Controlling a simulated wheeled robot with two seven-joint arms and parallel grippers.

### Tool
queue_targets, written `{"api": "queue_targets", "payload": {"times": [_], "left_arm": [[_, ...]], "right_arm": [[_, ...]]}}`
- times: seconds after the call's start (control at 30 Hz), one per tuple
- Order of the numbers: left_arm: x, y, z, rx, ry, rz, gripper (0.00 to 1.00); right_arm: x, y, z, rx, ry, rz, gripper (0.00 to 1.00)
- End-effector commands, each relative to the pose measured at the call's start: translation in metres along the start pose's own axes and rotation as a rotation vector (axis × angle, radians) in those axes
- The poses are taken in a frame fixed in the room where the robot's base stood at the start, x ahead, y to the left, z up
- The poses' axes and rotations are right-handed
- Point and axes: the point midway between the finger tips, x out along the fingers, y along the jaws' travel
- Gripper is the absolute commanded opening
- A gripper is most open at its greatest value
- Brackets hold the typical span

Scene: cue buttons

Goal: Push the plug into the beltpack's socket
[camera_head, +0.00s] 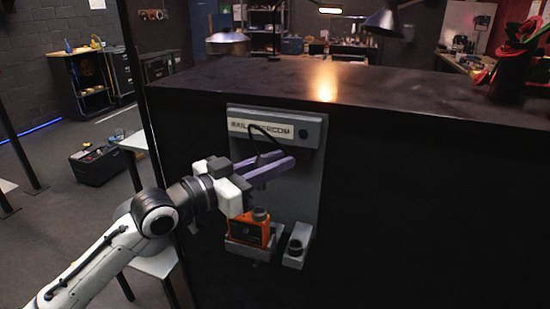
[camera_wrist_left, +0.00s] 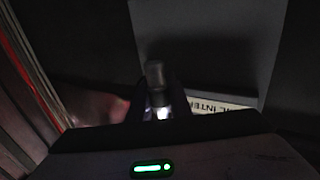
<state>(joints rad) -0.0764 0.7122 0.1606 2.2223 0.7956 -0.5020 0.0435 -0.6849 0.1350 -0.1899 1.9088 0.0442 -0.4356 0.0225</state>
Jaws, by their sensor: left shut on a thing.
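The orange beltpack (camera_head: 247,233) sits in a grey holder (camera_head: 240,250) low on the wall panel. A dark round fitting, which looks like its socket (camera_head: 260,213), is on its top. My left gripper (camera_head: 284,161), with purple fingers, is above the beltpack and in front of the panel. It is shut on the plug, whose grey cylinder (camera_wrist_left: 155,75) shows between the fingers in the left wrist view. In the head view the fingers mostly hide the plug. The plug is apart from the beltpack. My right gripper is not in view.
The grey intercom panel (camera_head: 312,185) is fixed to the front of a dark counter (camera_head: 420,190). A black cable (camera_head: 256,138) loops from the panel towards my left gripper. An empty-looking grey holder with a dark round top (camera_head: 296,246) is right of the beltpack.

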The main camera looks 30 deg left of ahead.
Motion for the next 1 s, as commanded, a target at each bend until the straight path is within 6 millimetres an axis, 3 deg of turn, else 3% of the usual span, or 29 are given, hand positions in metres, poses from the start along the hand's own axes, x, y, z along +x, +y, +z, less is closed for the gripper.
{"api": "queue_targets", "payload": {"times": [0.63,1.0], "left_arm": [[0.000,0.000,0.048,0.000,0.001,0.000,0.00],[-0.001,0.000,0.043,0.001,0.001,-0.001,0.00]], "right_arm": [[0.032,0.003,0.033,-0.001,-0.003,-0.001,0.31],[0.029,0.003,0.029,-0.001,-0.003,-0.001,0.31]]}}
